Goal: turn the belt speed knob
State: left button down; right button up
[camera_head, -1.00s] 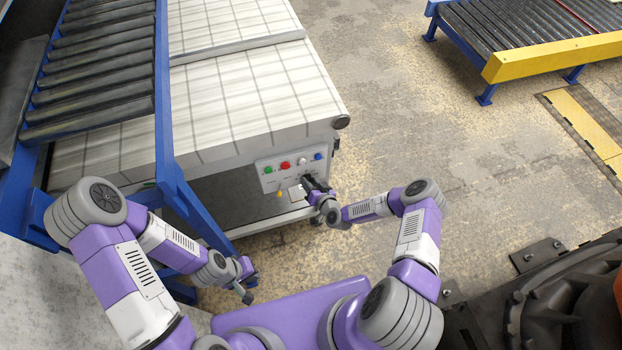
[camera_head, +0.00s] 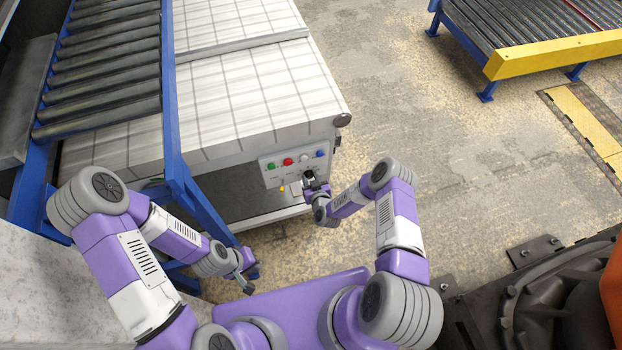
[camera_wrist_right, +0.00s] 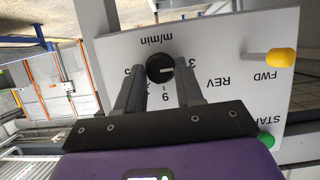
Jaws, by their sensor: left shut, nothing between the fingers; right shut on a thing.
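The belt speed knob (camera_wrist_right: 159,68) is round and black, with a light mark toward the right of its face in the right wrist view. It sits on a white control panel (camera_wrist_right: 225,45) under the upside-down print "m/min", with scale numbers around it. My right gripper (camera_wrist_right: 161,80) is shut on the knob, one finger on each side. In the head view my right gripper (camera_head: 311,183) is at the panel's lower right and hides the knob. My left gripper (camera_head: 247,286) is shut and empty, low beside the blue frame, away from the panel.
The panel has green (camera_head: 271,166), red (camera_head: 288,162), white and blue buttons along its top. A yellow-tipped lever (camera_wrist_right: 281,58) stands near the FWD and REV print. A blue-framed roller conveyor (camera_head: 172,100) is on the left.

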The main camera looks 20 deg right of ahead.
jog(key=o, duration=1)
jog(key=shift+f, duration=0.1)
jog(key=p+v, duration=0.1)
jog(key=v, duration=0.6)
jog(key=shift+s+p, duration=0.25)
jog(key=shift+p, duration=0.15)
jog(key=shift+a+r, duration=0.1)
jog(key=shift+r, duration=0.15)
